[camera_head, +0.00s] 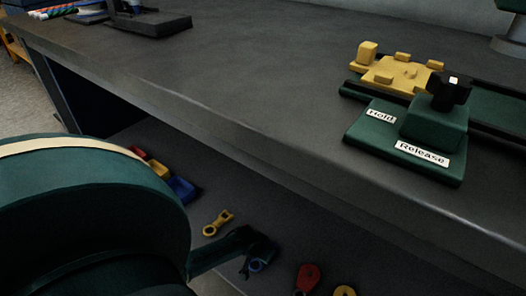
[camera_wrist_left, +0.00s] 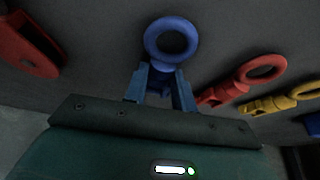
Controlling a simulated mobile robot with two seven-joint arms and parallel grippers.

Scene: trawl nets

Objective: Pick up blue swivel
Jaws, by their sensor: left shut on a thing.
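The blue swivel (camera_wrist_left: 171,63) shows its ring end just beyond my left gripper's fingertips in the left wrist view. My left gripper (camera_wrist_left: 161,82) is shut on the swivel's lower end, which is partly hidden between the fingers. In the head view my left arm reaches down from the left to the lower shelf. There my left gripper (camera_head: 253,258) is dark, and only a small bit of the blue swivel (camera_head: 257,266) shows beside it. I cannot tell whether the swivel still touches the shelf. My right gripper is not in view.
A yellow swivel (camera_head: 217,223), a red part (camera_head: 307,279) and a yellow part (camera_head: 344,291) lie nearby on the lower shelf. Red, yellow and blue bins (camera_head: 182,190) stand behind. The workbench edge (camera_head: 250,140) overhangs. On top sits a green Hold/Release fixture (camera_head: 385,153) with a yellow plate (camera_head: 395,75).

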